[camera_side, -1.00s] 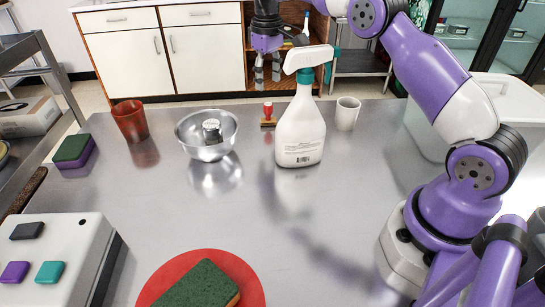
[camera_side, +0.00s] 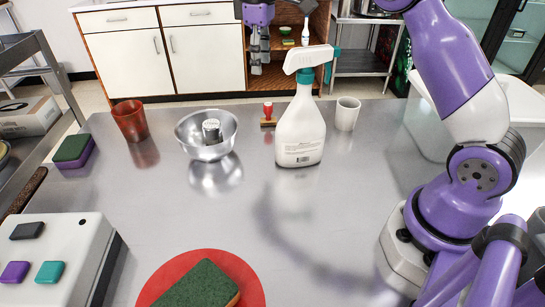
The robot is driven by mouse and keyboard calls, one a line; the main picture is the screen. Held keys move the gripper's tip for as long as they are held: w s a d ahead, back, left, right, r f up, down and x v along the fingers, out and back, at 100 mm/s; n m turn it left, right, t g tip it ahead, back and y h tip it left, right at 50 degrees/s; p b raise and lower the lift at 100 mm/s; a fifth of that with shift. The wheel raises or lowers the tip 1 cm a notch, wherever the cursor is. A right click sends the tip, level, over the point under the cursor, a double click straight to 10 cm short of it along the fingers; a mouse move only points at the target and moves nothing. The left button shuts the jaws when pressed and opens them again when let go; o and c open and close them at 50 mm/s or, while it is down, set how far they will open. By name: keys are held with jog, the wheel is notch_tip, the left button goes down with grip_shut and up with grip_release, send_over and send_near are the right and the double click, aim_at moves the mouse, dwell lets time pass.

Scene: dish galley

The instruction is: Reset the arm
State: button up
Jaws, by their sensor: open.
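My gripper (camera_side: 260,64) is near the top of the side view, above the far part of the table. Its fingers point down and stand apart, with nothing between them. It is left of the white spray bottle's (camera_side: 301,128) head and higher than the metal bowl (camera_side: 190,138). My purple and white arm reaches up along the right side, and its upper links run out of the top of the frame.
The steel table (camera_side: 330,215) is clear in the middle. A red cup (camera_side: 130,120), a red-handled stamp (camera_side: 268,114), and a white cup (camera_side: 347,114) stand at the back. A sponge (camera_side: 198,288) lies on a red disc (camera_side: 243,274) in front. A button box (camera_side: 70,245) is front left.

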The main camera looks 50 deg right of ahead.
jog(key=s+a+r+n, duration=0.3)
jog(key=s+a+n, duration=0.5)
jog(key=s, duration=0.3)
jog(key=s+d+f+m+t, duration=0.3)
jog(key=s+m, duration=0.6)
jog(key=m, duration=0.3)
jog(key=f+t, duration=0.1)
jog(key=t, duration=0.1)
jog(key=shift+s+d+m+t, duration=0.15)
jog(key=shift+d+m+t, duration=0.25)
